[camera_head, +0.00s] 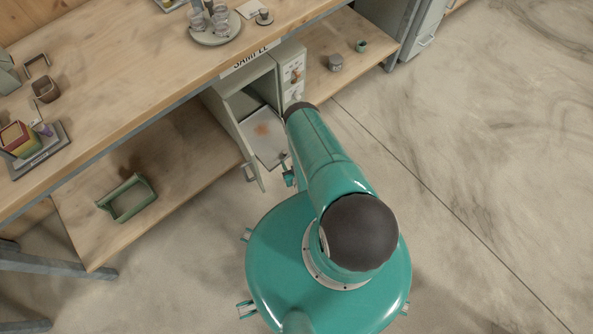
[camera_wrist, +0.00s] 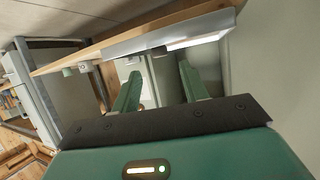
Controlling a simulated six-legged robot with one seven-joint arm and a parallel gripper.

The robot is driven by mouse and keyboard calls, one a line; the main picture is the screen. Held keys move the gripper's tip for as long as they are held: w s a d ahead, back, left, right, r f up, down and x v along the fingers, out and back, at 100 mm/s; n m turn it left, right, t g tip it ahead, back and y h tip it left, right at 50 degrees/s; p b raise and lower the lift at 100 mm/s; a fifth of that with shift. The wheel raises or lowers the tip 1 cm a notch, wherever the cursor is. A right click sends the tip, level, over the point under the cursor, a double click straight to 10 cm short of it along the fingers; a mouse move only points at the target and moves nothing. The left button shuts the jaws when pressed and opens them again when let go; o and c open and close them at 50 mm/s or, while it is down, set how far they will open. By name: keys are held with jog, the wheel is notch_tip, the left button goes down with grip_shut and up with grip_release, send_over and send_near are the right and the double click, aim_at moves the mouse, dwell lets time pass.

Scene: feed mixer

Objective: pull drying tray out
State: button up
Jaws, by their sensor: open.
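The small drying oven (camera_head: 262,84) stands on the lower shelf under the bench, with its door (camera_head: 236,135) swung open. The pale drying tray (camera_head: 270,149) shows at the opening, flat, with a reddish-brown patch on it. My gripper (camera_head: 288,176) is low, by the tray's near end and mostly hidden by my arm. I cannot tell whether it touches the tray. In the wrist view my gripper (camera_wrist: 160,88) has its two green fingers apart. Grey and pale surfaces show between and beyond them; the tray is not clearly identifiable there.
The bench top (camera_head: 130,75) overhangs the oven. A green open carrier (camera_head: 128,198) sits on the lower shelf to the left. Two small cups (camera_head: 336,62) stand on the shelf to the right. The open door borders the tray's left side. The floor (camera_head: 480,170) to the right is clear.

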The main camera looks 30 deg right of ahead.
jog(key=d+v, duration=0.1)
jog(key=v, duration=0.7)
jog(key=shift+s+a, duration=0.2)
jog(key=shift+a, duration=0.3)
